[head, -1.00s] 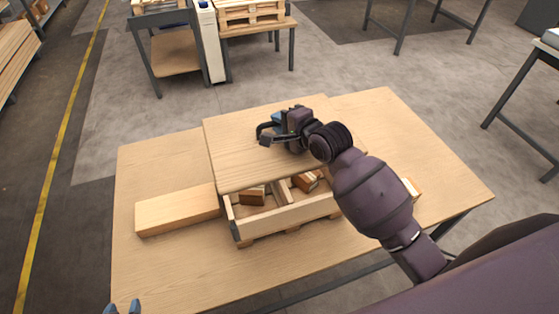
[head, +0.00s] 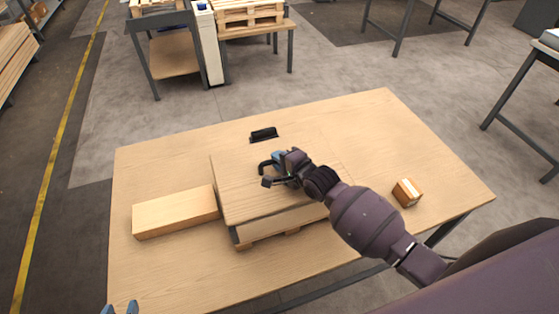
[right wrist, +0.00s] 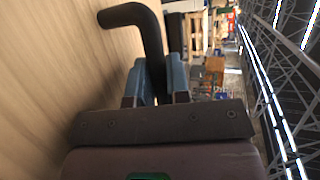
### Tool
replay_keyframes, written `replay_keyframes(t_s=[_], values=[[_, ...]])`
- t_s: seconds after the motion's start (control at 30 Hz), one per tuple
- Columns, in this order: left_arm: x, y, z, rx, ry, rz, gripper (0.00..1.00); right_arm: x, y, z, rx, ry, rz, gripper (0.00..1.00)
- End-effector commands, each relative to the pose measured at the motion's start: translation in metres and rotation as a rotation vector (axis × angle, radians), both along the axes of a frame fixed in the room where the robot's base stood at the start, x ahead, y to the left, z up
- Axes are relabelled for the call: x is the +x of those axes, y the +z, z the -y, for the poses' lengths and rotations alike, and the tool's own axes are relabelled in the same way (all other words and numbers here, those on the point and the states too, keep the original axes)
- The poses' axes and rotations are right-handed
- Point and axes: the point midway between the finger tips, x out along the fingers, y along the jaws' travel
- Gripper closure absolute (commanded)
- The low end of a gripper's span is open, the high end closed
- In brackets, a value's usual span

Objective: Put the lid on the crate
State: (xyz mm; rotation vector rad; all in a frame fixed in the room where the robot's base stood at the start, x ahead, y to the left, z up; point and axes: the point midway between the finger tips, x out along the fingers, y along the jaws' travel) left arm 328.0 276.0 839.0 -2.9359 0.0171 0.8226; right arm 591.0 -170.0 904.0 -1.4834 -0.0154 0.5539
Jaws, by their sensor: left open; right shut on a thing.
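The wooden lid (head: 240,190) lies over the crate (head: 282,226) and hides its inside; only the crate's front wall shows below it. The lid looks flat and roughly lined up with the walls. I cannot tell whether it touches the rim all round. My right gripper (head: 270,175) is shut on the lid's dark handle, above the lid's middle. In the right wrist view the blue fingers (right wrist: 155,80) close on the bent black handle (right wrist: 148,35), beside the lid's wood face (right wrist: 60,70). My left gripper (head: 121,307) shows only its blue fingertips at the bottom left edge, open and empty.
The table (head: 160,270) carries a pale wooden block (head: 175,212) close against the crate's left side. A small brown box (head: 407,192) lies at the right, and a black object (head: 263,134) lies behind the crate. The table's front left is clear.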

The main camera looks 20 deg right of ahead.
Motion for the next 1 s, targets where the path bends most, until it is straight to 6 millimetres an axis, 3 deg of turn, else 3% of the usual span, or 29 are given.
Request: replay_keyframes(t_s=[0.6, 0.63, 0.8, 1.0], values=[[0.0008, -0.0016, 0.0, 0.0, 0.0, 0.003, 0.56, 0.0005, -0.0083, -0.0004, 0.002, 0.0, 0.002, 1.0], [0.0008, -0.0016, 0.0, 0.0, 0.0, 0.003, 0.56, -0.0001, -0.0097, -0.0002, 0.002, 0.001, 0.001, 0.82], [0.0008, -0.0012, 0.0, 0.0, 0.0, 0.003, 0.56, -0.0001, -0.0091, -0.0001, 0.0, 0.001, 0.0, 0.58], [0.0007, -0.0013, 0.0, 0.0, 0.0, 0.003, 0.56, -0.0001, -0.0091, -0.0001, 0.0, 0.001, 0.0, 0.58]])
